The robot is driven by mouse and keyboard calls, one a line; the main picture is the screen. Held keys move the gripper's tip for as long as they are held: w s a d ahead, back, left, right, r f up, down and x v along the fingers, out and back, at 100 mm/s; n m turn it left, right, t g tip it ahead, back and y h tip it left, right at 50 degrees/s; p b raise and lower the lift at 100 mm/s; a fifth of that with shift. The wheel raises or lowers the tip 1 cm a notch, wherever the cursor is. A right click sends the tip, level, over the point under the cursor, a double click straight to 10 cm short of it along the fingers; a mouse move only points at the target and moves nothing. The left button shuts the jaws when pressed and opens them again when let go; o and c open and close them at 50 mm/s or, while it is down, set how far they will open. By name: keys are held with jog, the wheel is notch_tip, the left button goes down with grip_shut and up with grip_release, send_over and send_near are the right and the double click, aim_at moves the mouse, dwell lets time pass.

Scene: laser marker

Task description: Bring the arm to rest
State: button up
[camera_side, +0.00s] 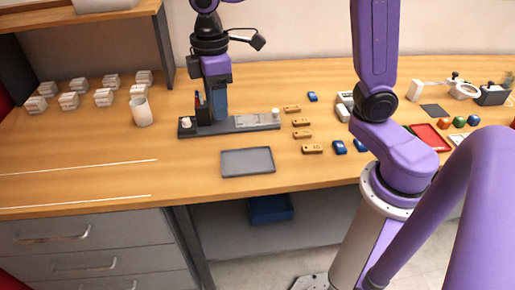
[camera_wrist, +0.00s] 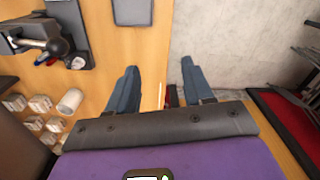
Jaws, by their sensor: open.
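My gripper (camera_side: 216,105) hangs at the end of the purple arm, pointing down, in front of the small black bench device (camera_side: 230,124) in the side view. It hides part of that device. The fingers overlap in the side view. In the wrist view my gripper (camera_wrist: 158,68) shows two blue-grey fingers spread apart with nothing between them. Behind and between the fingers lie the table's front edge and the floor. The bench device (camera_wrist: 55,45) shows at the upper left of the wrist view.
A grey tray (camera_side: 248,162) lies near the table's front edge. Several white blocks (camera_side: 68,100) and a white cup (camera_side: 141,111) stand at the left. Tan and blue pieces lie right of the tray. The front-left tabletop (camera_side: 90,180) is clear.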

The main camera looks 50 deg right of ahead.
jog(key=s+d+f, duration=0.2)
jog(key=s+d, duration=0.2)
jog(key=s, duration=0.6)
jog(key=s+d+f, duration=0.3)
jog(key=s+d, duration=0.2)
jog(key=s, duration=0.6)
jog(key=shift+s+f+n, duration=0.2)
jog(key=shift+s+n, duration=0.1)
jog(key=shift+n, duration=0.1)
